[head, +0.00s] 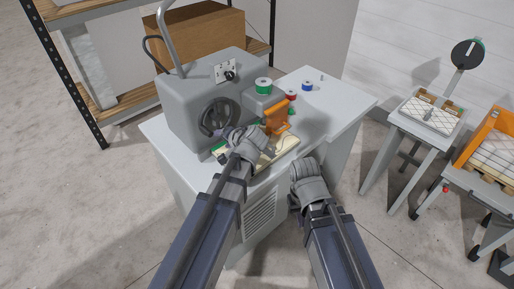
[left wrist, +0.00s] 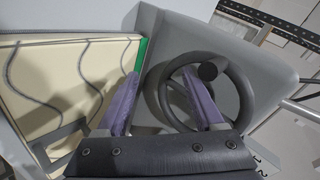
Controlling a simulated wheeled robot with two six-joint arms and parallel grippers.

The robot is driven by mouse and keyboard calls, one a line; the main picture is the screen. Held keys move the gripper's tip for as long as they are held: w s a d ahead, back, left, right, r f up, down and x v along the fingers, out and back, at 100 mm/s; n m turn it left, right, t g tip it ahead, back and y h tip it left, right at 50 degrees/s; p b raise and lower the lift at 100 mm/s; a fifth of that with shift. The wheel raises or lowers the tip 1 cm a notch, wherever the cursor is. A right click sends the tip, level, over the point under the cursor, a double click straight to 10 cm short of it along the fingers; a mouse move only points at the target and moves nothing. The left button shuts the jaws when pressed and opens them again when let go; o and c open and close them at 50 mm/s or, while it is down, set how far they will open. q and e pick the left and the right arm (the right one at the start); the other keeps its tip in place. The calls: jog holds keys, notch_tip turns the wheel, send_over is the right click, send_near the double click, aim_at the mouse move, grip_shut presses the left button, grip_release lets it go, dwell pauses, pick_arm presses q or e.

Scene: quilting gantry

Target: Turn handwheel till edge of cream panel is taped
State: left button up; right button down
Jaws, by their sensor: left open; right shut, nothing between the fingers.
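The dark handwheel (head: 222,112) is on the front of the grey machine (head: 185,98). In the left wrist view the handwheel (left wrist: 240,80) shows its rim, spokes and a black knob (left wrist: 208,71). My left gripper (left wrist: 161,74) is open, its purple fingers apart; one overlaps the wheel's opening and the other is beside the panel. Contact with the wheel cannot be told. The cream panel (left wrist: 60,80) has wavy dark lines and a green strip (left wrist: 141,52) at its edge near the wheel. It lies under my left arm in the head view (head: 284,147). My right gripper (head: 296,202) is shut and empty, low before the cabinet.
An orange part (head: 277,117) stands beside the panel. Green (head: 263,86), red (head: 290,96) and blue (head: 307,85) spools are on the machine and worktop (head: 340,95). Stands with quilted panels (head: 432,114) are at the right. A shelf with a cardboard box (head: 205,30) is behind.

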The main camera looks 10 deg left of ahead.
pick_arm(q)
jog(key=s+d, duration=0.3)
jog(key=s, duration=0.3)
jog(key=shift+g, duration=0.4)
pick_arm(e)
jog(key=shift+s+r, duration=0.25)
jog(key=shift+s, duration=0.35)
pick_arm(q)
jog(key=shift+w+r, duration=0.1)
jog(key=shift+w, duration=0.05)
pick_arm(e)
jog(key=shift+d, duration=0.1)
pick_arm(q)
jog(key=s+d+f+g+h, duration=0.1)
jog(key=s+d+f, duration=0.1)
jog(key=s+d+f+g+h, duration=0.1)
jog(key=s+d, duration=0.1)
jog(key=s, duration=0.1)
jog(key=s+d+f, duration=0.2)
jog(key=shift+s+f+g+h, duration=0.25)
jog(key=shift+f+g+h, duration=0.05)
jog(key=shift+g+h, duration=0.1)
jog(key=s+d+f+g+h, duration=0.3)
jog(key=s+d, duration=0.5)
jog(key=s, duration=0.1)
jog(key=shift+s+m+g+h, duration=0.3)
jog(key=shift+g+h, duration=0.1)
pick_arm(e)
jog(key=shift+f, duration=0.25)
